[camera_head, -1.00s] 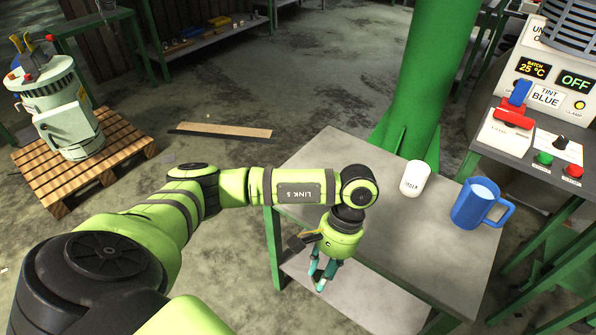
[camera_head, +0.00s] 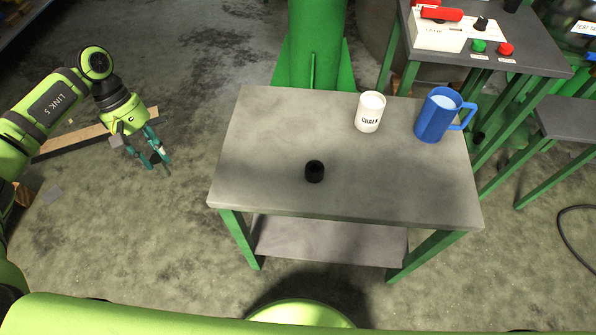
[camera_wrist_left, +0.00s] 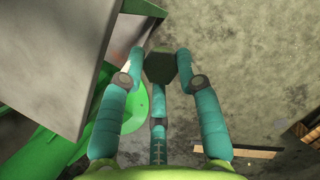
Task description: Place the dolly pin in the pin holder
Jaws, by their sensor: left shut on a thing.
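My left gripper (camera_head: 158,160) is at the left of the head view, pointing down over the floor, clear of the table's left edge. In the left wrist view its teal fingers (camera_wrist_left: 160,72) are shut on a small dark, six-sided piece, which I take to be the dolly pin (camera_wrist_left: 160,65). The pin can hardly be made out in the head view. A small black round piece with a dark top (camera_head: 315,171), perhaps the pin holder, stands upright on the grey table (camera_head: 260,150), apart from the gripper. My right gripper is not in view.
A white chalk cup (camera_head: 369,112) and a blue mug (camera_head: 437,116) stand on the table's far right. A green column (camera_head: 316,45) rises behind it. A control bench (camera_head: 490,60) is at the upper right. The table's left and front are clear.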

